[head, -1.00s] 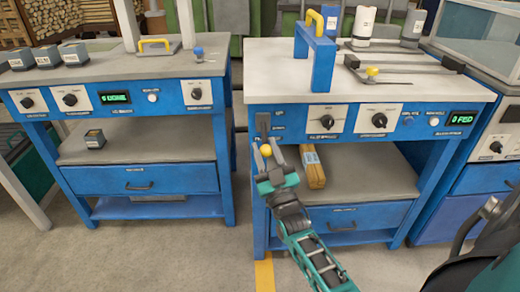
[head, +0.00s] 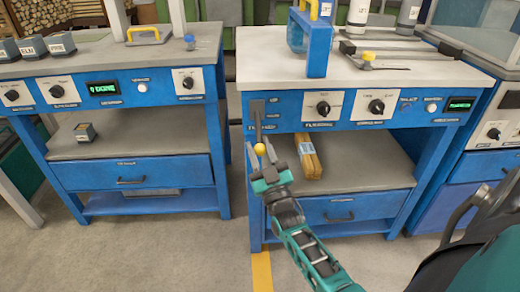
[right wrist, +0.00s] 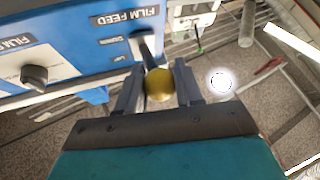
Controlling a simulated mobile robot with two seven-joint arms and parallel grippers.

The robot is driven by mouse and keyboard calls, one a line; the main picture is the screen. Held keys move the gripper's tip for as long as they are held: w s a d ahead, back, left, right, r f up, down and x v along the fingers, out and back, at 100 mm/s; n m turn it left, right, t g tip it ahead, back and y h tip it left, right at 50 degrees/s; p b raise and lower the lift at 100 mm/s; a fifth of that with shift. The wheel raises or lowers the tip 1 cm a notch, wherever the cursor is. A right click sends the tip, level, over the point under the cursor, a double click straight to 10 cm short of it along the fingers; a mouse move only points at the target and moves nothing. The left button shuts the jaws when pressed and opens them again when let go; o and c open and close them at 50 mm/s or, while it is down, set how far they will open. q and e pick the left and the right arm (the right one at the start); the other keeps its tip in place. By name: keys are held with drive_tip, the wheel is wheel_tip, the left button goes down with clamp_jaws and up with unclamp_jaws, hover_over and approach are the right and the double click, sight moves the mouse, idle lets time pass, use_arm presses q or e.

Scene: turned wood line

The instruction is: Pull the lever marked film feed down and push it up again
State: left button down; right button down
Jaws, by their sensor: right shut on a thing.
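The film feed lever has a yellow ball knob (head: 260,149) and hangs at the left end of the blue front panel of the right-hand bench. In the right wrist view the knob (right wrist: 159,84) sits between the fingers, with its grey stem (right wrist: 146,46) running up to the panel. A plate reading FILM FEED (right wrist: 125,17) is beside it. My right gripper (head: 263,163) is shut on the knob, which stands low, below its slot plate (head: 257,110). My left gripper is not in view.
Black dials (head: 323,108) and a green-lit display (head: 460,104) are on the same panel. A wrapped yellowish bundle (head: 308,158) lies on the shelf just right of my gripper. A second blue bench (head: 130,170) stands left across a floor gap.

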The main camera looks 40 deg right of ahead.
drive_tip(key=shift+f, duration=0.25)
drive_tip(key=c, duration=1.1)
unclamp_jaws()
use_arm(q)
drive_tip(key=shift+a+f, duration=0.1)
use_arm(e)
drive_tip(key=o, duration=0.3)
drive_tip(key=shift+r, duration=0.15)
use_arm(q)
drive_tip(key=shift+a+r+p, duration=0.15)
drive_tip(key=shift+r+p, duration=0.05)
drive_tip(key=shift+p, duration=0.35)
use_arm(e)
drive_tip(key=v, duration=1.3)
drive_tip(key=shift+w+a, duration=0.1)
drive_tip(key=shift+w, duration=0.05)
